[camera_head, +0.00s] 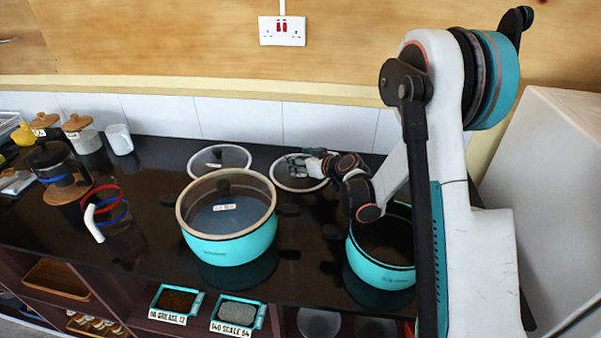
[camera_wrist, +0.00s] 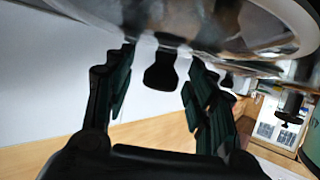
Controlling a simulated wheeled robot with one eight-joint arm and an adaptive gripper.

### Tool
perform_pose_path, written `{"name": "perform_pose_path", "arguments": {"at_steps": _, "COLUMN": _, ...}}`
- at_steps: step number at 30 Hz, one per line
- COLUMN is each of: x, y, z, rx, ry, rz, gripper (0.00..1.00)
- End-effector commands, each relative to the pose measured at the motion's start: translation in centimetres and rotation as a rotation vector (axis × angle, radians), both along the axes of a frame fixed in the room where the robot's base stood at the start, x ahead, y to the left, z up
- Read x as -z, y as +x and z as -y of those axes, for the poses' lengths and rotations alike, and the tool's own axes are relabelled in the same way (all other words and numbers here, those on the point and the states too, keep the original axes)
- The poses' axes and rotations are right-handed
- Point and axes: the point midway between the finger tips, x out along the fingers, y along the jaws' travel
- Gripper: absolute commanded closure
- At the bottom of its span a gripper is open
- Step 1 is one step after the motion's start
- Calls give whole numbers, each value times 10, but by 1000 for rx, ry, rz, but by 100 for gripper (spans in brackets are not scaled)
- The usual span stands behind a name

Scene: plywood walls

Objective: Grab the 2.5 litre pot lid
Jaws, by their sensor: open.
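A glass pot lid (camera_head: 297,184) with a pale rim lies on the dark counter at the back, right of the middle. My gripper (camera_head: 302,165) reaches over it from the right and partly hides it. In the wrist view, which looks upside down, the lid (camera_wrist: 225,25) fills the top and its dark knob (camera_wrist: 161,73) is between the two open fingers of my gripper (camera_wrist: 162,58), apart from both. Another glass lid (camera_head: 219,160) lies to the left, and a third lid (camera_head: 225,190) sits on a large teal pot (camera_head: 230,250). The lid labels are too small to read.
An open teal pot (camera_head: 382,272) stands below my arm at the right. A French press (camera_head: 58,165), a mug (camera_head: 119,140) and jars (camera_head: 82,136) stand at the left. The tiled wall (camera_head: 240,120) is close behind the lids. Labelled trays (camera_head: 176,303) sit below the counter front.

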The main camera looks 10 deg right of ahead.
Motion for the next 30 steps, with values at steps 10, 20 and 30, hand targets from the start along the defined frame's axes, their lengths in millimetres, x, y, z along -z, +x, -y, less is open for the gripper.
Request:
{"name": "perform_pose_path", "arguments": {"at_steps": 10, "x": 0, "y": 0, "z": 0, "rx": 0, "ry": 0, "rz": 0, "gripper": 100}}
{"name": "perform_pose_path", "arguments": {"at_steps": 20, "x": -2, "y": 0, "z": 0, "rx": 0, "ry": -1, "rz": -1, "gripper": 100}}
{"name": "perform_pose_path", "arguments": {"at_steps": 30, "x": -41, "y": 0, "z": 0, "rx": 0, "ry": 0, "rz": 0, "gripper": 100}}
